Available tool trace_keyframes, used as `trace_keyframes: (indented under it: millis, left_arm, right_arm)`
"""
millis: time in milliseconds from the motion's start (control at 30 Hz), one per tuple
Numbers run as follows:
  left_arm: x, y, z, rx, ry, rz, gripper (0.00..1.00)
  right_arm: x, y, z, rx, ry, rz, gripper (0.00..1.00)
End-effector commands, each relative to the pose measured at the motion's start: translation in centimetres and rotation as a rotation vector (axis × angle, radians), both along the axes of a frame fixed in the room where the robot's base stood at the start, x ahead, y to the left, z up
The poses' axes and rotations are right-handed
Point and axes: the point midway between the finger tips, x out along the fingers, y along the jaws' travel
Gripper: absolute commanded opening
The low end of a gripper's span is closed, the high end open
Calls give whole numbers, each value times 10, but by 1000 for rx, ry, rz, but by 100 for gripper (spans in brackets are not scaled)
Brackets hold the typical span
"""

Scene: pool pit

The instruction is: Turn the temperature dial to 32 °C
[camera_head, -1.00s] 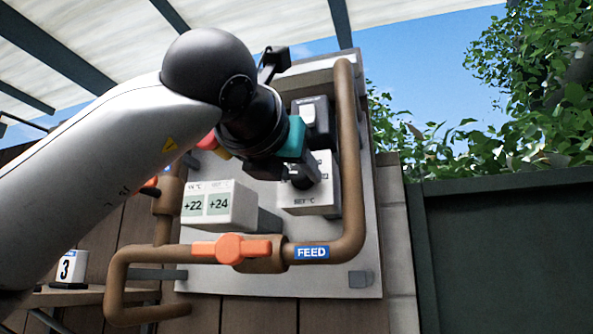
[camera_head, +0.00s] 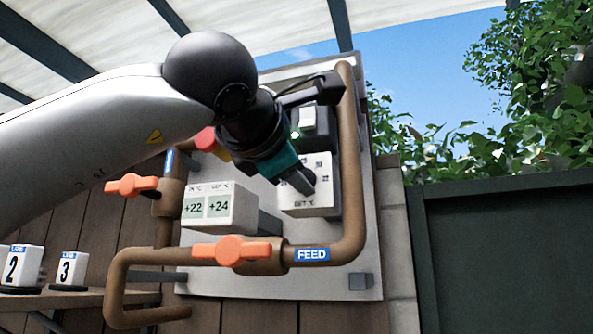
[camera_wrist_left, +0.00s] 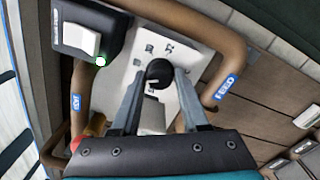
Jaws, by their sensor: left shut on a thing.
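The temperature dial is a black round knob on a white box (camera_head: 322,204) labelled "SET °C". In the left wrist view the knob (camera_wrist_left: 159,71) sits between my fingertips, with a pale pointer mark on it. My left gripper (camera_head: 303,183) is shut on the knob; it also shows in the left wrist view (camera_wrist_left: 163,78). In the head view the gripper covers part of the dial face, and the scale numbers are too small to read surely. A display box (camera_head: 219,207) left of the dial reads +22 and +24. My right gripper is not in view.
A dark switch box with a white rocker (camera_head: 308,119) and a green light is above the dial. A brown pipe (camera_head: 350,150) curves round the right side. An orange valve handle (camera_head: 231,251) is below, another (camera_head: 132,185) at left.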

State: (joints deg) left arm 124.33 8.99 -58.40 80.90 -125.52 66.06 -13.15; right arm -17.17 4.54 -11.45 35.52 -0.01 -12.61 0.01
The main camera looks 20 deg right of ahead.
Motion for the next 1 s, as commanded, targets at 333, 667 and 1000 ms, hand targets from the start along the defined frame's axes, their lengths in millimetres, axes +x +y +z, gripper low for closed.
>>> trace_keyframes:
  millis: [333, 667, 1000]
  left_arm:
    - [-1, 0, 2, 273, -190, 0, 0]
    - [-1, 0, 2, 533, -364, -1, 0]
    - [-1, 0, 2, 801, -545, -1, 0]
  right_arm:
    - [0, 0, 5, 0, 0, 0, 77]
    - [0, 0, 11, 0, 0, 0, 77]
    - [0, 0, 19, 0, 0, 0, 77]
